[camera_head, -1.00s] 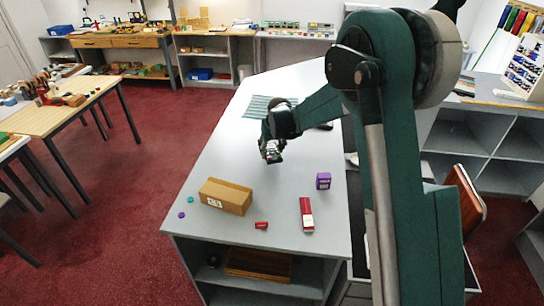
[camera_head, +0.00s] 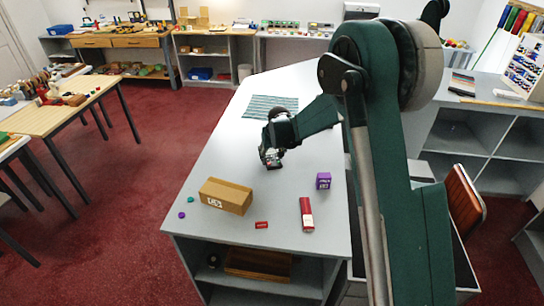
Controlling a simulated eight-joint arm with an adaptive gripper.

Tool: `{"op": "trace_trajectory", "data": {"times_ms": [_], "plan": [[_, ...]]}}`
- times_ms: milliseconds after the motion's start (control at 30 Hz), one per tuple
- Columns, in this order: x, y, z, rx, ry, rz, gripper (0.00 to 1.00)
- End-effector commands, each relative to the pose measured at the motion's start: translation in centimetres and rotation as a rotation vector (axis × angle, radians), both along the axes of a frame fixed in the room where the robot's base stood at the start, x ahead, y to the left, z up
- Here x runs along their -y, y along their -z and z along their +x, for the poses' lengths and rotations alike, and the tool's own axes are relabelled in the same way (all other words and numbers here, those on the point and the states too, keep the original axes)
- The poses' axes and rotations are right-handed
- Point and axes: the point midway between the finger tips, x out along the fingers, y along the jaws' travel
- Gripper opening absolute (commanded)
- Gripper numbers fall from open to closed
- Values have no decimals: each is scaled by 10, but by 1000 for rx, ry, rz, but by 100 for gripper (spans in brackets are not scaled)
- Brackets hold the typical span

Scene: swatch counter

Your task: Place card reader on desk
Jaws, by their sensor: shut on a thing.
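My gripper (camera_head: 272,163) hangs over the middle of the long pale grey counter (camera_head: 225,150), pointing down. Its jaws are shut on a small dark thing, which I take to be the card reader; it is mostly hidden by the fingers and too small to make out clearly. The gripper is beyond the cardboard box and left of the purple box. I cannot tell whether the held thing touches the counter top.
A striped mat (camera_head: 262,107) lies farther back.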

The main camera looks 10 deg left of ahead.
Motion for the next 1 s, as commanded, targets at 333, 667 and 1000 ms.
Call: {"op": "trace_trajectory", "data": {"times_ms": [333,667,1000], "plan": [[0,3,0,0,0,0,60],[0,1,0,0,0,0,60],[3,-16,-6,0,0,0,60]]}}
